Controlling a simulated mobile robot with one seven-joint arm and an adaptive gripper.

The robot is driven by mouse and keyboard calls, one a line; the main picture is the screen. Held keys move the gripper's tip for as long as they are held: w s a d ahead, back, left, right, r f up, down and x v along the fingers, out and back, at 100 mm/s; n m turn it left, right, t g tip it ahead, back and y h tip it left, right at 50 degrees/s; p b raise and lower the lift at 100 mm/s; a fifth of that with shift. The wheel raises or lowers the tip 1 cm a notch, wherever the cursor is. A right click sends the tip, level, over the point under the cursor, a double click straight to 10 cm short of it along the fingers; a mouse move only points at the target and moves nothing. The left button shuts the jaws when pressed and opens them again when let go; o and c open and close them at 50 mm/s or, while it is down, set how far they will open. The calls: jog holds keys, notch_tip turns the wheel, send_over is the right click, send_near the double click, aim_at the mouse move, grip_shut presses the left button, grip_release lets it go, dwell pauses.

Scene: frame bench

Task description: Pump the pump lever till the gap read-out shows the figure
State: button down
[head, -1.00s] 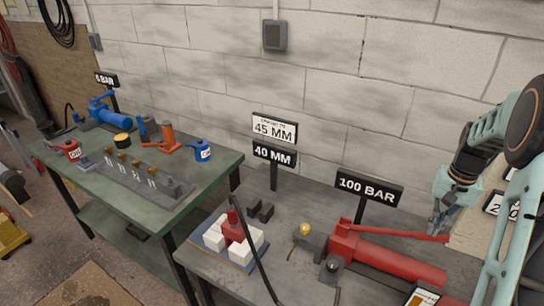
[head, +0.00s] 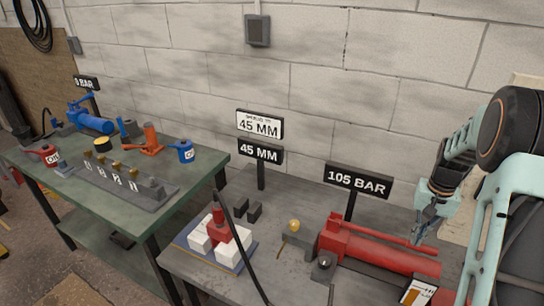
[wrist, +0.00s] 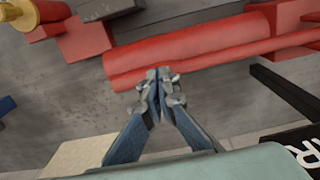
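The red pump lever (head: 391,239) lies low along the top of the red hand pump (head: 385,257), with a slight downward slope to the right. My gripper (head: 418,242) is at the lever's right end. In the wrist view its fingertips (wrist: 158,80) are together over the edge of the red metal, with nothing clearly between them. The black gap read-out (head: 261,151) shows 45 MM. The white sign (head: 260,124) above it also shows 45 MM. The black pressure read-out (head: 357,182) shows 105 BAR.
A red spreader (head: 217,228) stands among white blocks at the bench's left, with a black hose running in front. A brass knob (head: 295,226) and dark blocks sit nearby. A green bench (head: 70,190) at left holds a blue pump (head: 92,120) and other parts.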

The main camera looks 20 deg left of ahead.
notch_tip(320, 180, up, 8)
jog(key=p, duration=0.5)
jog(key=shift+r, duration=0.2)
jog(key=shift+f, duration=0.1)
dwell(0.5)
notch_tip(320, 180, down, 8)
jog(key=b, duration=0.5)
jog(key=shift+f, duration=0.15)
notch_tip(320, 180, up, 8)
jog(key=p, duration=0.5)
jog(key=shift+r, duration=0.25)
dwell(0.4)
